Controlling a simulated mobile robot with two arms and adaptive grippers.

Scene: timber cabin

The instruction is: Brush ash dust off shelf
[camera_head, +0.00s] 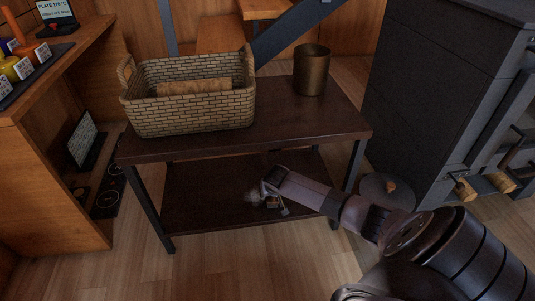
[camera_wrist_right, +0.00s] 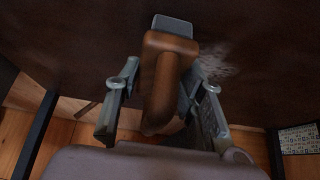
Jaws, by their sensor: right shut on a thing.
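The dark brown lower shelf (camera_head: 205,188) hangs under a small table; it also fills the upper part of the right wrist view (camera_wrist_right: 90,45). A pale smear of ash dust (camera_head: 253,197) lies on it and shows in the right wrist view (camera_wrist_right: 212,62), right of the brush. My right gripper (camera_head: 270,190) reaches in over the shelf's front part. In its wrist view it is shut on a brush (camera_wrist_right: 165,75) with a brown wooden handle and a grey far end. Whether the brush touches the shelf cannot be told. My left gripper is not in view.
The tabletop (camera_head: 280,125) above holds a woven basket (camera_head: 195,112) and a bronze pot (camera_head: 311,72). Dark metal legs (camera_head: 151,212) flank the shelf. A dark stove (camera_head: 440,90) stands at right and a wooden cabinet (camera_head: 50,190) at left.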

